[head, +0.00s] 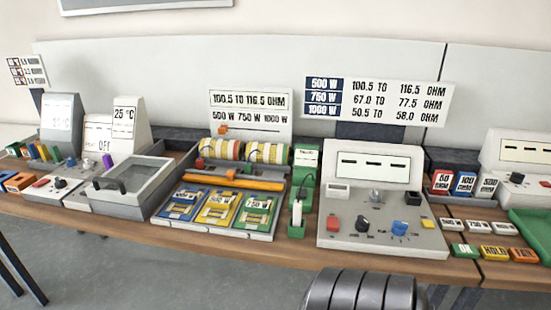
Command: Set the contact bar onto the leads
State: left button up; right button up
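A long orange bar (232,182), probably the contact bar, lies across the grey station (164,218) in the middle of the bench. A small raised orange piece sits near its middle. Blue (182,204), yellow (217,209) and green (253,214) cards lie side by side in front of the bar. Two striped rolls (220,149) (267,153) stand behind it, with thin dark cables near them. The leads are too small to make out, and I cannot tell whether the bar touches them. Neither gripper is in view.
A green stand (304,163) and a grey console (371,195) with knobs stand right of the station. Small labelled blocks (493,254) lie at right. A dark ribbed object (365,291) is at the bottom edge.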

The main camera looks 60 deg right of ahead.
aim_at(232, 181)
jog(key=z, duration=1.75)
jog(key=j+u, duration=0.1)
jog(key=j, duration=0.15)
jog(key=k+j+u, duration=0.15)
jog(key=i+j, duration=0.05)
jog(key=j, duration=0.05)
